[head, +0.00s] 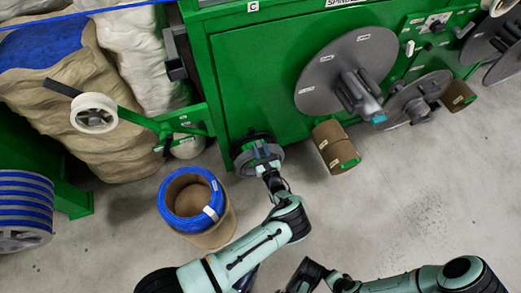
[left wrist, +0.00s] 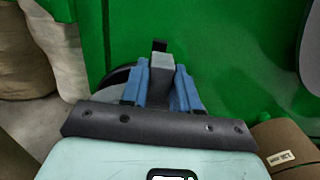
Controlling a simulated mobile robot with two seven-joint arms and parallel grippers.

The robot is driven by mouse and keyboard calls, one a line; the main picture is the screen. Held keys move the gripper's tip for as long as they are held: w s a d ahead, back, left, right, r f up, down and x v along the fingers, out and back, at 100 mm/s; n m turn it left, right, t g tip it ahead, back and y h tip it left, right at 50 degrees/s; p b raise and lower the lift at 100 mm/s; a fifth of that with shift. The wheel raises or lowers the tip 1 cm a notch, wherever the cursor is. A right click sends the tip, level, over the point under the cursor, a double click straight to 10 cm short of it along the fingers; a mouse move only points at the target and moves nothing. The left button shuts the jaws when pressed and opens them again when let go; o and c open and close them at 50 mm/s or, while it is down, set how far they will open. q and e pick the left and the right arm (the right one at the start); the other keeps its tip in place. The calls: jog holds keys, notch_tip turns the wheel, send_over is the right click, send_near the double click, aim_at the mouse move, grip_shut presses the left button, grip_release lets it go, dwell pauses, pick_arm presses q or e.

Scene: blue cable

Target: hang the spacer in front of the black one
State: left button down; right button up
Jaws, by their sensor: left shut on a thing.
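My left gripper (head: 262,152) is at the lower front of the green machine, its blue fingers shut on a small grey part. In the left wrist view, the fingers (left wrist: 160,85) close on both sides of this grey part, which seems to belong to the grey spacer (head: 270,164). The black spacer (head: 252,137) shows as a dark disc behind the grey one, against the machine. A dark disc edge (left wrist: 117,78) also shows left of the fingers in the left wrist view. The gripper hides much of both discs; whether they touch is unclear. My right gripper is out of view.
A cardboard drum with a blue cable coil (head: 214,214) stands left of my left arm. A green arm with a white reel (head: 93,113) is at left. The floor at right is clear.

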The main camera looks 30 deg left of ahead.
aim_at(258, 143)
pick_arm(q)
jog(key=shift+b+x, duration=0.45)
jog(key=shift+x, duration=0.6)
dwell(0.9)
jog(key=shift+f+b, duration=0.4)
jog(key=shift+f, duration=0.05)
dwell(0.6)
jog(key=shift+c, duration=0.4)
grip_release()
jog(key=shift+r+p, duration=0.3)
jog(key=shift+r, duration=0.05)
dwell(0.8)
jog(key=shift+r+p, duration=1.55)
jog(key=shift+r, duration=0.6)
jog(key=shift+p+v, duration=0.35)
jog(key=shift+v, duration=0.55)
